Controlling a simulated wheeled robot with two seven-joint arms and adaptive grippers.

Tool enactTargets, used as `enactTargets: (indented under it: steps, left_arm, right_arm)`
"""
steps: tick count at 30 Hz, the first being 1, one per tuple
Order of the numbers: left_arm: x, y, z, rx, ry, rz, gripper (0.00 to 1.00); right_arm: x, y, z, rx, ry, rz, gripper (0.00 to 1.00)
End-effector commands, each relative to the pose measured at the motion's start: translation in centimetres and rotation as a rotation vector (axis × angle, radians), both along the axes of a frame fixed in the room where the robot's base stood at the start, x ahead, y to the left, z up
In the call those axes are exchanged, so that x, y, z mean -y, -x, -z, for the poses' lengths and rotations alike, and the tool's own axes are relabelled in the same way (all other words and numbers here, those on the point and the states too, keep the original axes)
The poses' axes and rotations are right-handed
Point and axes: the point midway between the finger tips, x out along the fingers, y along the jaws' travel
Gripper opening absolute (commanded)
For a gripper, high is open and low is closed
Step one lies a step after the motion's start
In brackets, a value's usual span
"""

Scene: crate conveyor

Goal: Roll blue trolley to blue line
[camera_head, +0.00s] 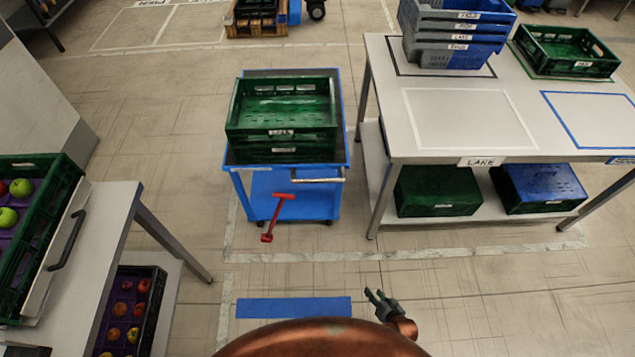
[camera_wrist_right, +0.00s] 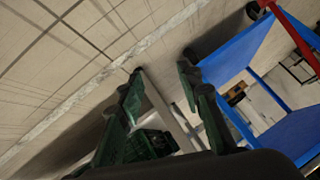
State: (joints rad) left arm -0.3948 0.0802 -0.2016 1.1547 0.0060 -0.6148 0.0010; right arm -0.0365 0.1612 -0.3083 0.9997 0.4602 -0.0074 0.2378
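The blue trolley (camera_head: 300,205) stands on the floor in the middle of the head view, with stacked green crates (camera_head: 284,108) on its top. A silver push bar (camera_head: 318,180) is on its near side, and a red T-shaped handle (camera_head: 278,215) sticks out toward me. The blue line (camera_head: 293,307) is a strip on the floor nearer to me, apart from the trolley. My right gripper (camera_head: 374,296) is right of the blue line, open and empty, short of the trolley. The right wrist view shows its spread fingers (camera_wrist_right: 160,70) and the trolley's blue frame (camera_wrist_right: 238,52). My left gripper is not in view.
A white table (camera_head: 460,130) with a LAKE label and crates stands close to the trolley's right. Another table (camera_head: 118,205) with fruit crates (camera_head: 65,195) is at the left. The floor between trolley and blue line is clear.

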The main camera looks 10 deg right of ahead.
Motion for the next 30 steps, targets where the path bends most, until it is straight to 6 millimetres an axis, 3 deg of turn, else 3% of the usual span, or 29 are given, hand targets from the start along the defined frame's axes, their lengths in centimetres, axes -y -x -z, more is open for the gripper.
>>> enactTargets:
  steps: [1, 3, 5, 6, 10, 12, 15, 18, 23, 30]
  left_arm:
    - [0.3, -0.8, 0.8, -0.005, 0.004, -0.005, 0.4]
    - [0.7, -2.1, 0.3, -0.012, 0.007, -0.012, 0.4]
    - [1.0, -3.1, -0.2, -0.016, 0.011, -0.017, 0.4]
    - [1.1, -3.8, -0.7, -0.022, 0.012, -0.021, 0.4]
    - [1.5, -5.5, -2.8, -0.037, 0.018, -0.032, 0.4]
    - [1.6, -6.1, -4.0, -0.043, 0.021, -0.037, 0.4]
    - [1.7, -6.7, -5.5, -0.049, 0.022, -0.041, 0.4]
    - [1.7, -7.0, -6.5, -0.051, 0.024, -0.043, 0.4]
    - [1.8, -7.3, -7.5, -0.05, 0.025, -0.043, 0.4]
    - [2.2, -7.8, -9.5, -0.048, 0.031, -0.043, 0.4]
  right_arm:
    - [-1.6, -5.2, -1.2, 0.089, -0.08, 0.033, 0.33]
    - [-3.9, -11.6, -4.8, 0.206, -0.21, 0.082, 0.33]
    - [-6.1, -16.6, -8.4, 0.302, -0.341, 0.12, 0.33]
    - [-7.6, -19.7, -10.9, 0.362, -0.435, 0.141, 0.33]
    - [-12.0, -26.7, -19.2, 0.504, -0.741, 0.187, 0.33]
    - [-13.9, -28.8, -22.8, 0.548, -0.877, 0.197, 0.33]
    - [-15.7, -30.5, -26.7, 0.58, -1.026, 0.205, 0.33]
    - [-16.6, -31.2, -29.0, 0.592, -1.107, 0.208, 0.33]
    - [-17.3, -32.4, -30.2, 0.599, -1.137, 0.208, 0.33]
    - [-18.4, -35.9, -30.7, 0.598, -1.133, 0.208, 0.33]
